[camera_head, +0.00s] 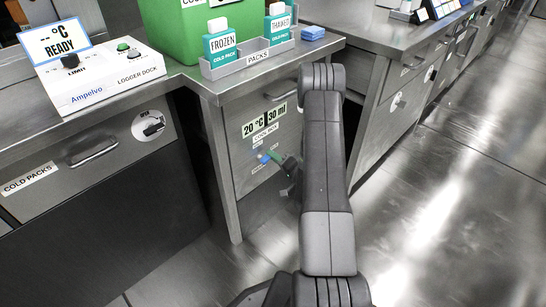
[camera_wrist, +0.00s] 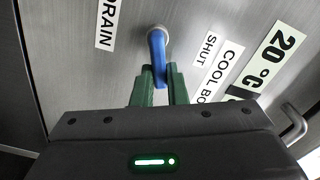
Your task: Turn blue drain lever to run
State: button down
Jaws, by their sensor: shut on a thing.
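The blue drain lever (camera_wrist: 157,45) sticks out of the steel front panel in the wrist view, turning on a round metal pivot. The words DRAIN (camera_wrist: 107,22) and SHUT (camera_wrist: 207,47) are on the panel at either side of it. My gripper (camera_wrist: 157,85) has its green fingers on both sides of the lever's free end, shut on it. In the head view the lever (camera_head: 264,158) is a small blue spot on the cabinet front, with my gripper (camera_head: 276,158) at it. No RUN label is readable in either view.
The packs tray (camera_head: 250,60) and green box (camera_head: 190,25) stand on the counter. Floor at right is clear.

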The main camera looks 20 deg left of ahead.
jog(key=shift+w+d+f+m, duration=0.1)
jog(key=shift+f+m, duration=0.25)
jog(key=shift+m, duration=0.75)
jog(key=shift+f+m, duration=0.35)
jog(key=shift+m, duration=0.75)
jog(key=c, duration=1.4)
grip_release()
jog(key=shift+c, duration=0.2)
jog(key=shift+d, duration=0.1)
jog(key=p+v, duration=0.3)
jog(key=v, duration=1)
jog(key=shift+d, duration=0.25)
jog(key=shift+a, duration=0.1)
